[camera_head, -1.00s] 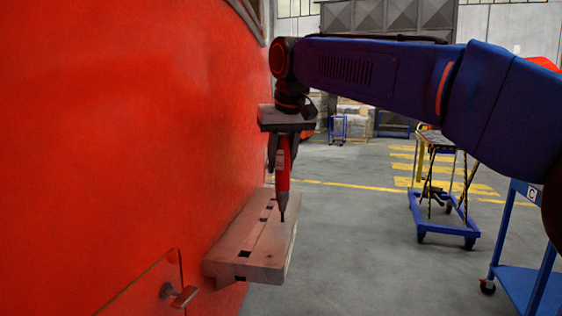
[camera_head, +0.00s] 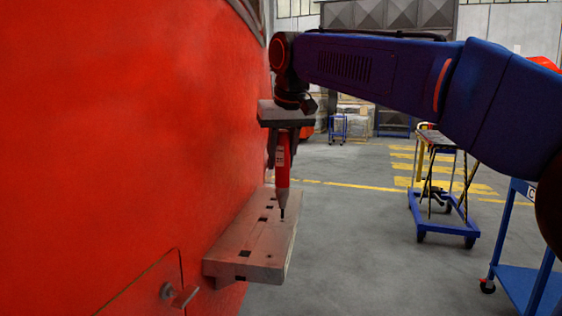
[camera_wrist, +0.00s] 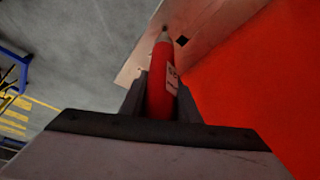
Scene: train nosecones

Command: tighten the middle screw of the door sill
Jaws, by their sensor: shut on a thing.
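The door sill (camera_head: 250,250) is a grey-brown step fixed to the red train wall, with several dark square slots in its top. My gripper (camera_head: 281,150) is above the sill, pointing down, and is shut on a red screwdriver (camera_head: 283,172). The screwdriver is upright, and its tip is at or just above the sill's top near the outer edge. In the wrist view the screwdriver (camera_wrist: 161,85) points at the sill (camera_wrist: 215,25), its tip near a dark square slot. The screw under the tip is too small to make out.
The red train wall (camera_head: 130,150) stands close on the left, with a small handle (camera_head: 184,296) low on it. A blue trolley (camera_head: 443,215) and a blue cart (camera_head: 530,280) stand to the right. The grey floor (camera_head: 350,240) between is clear.

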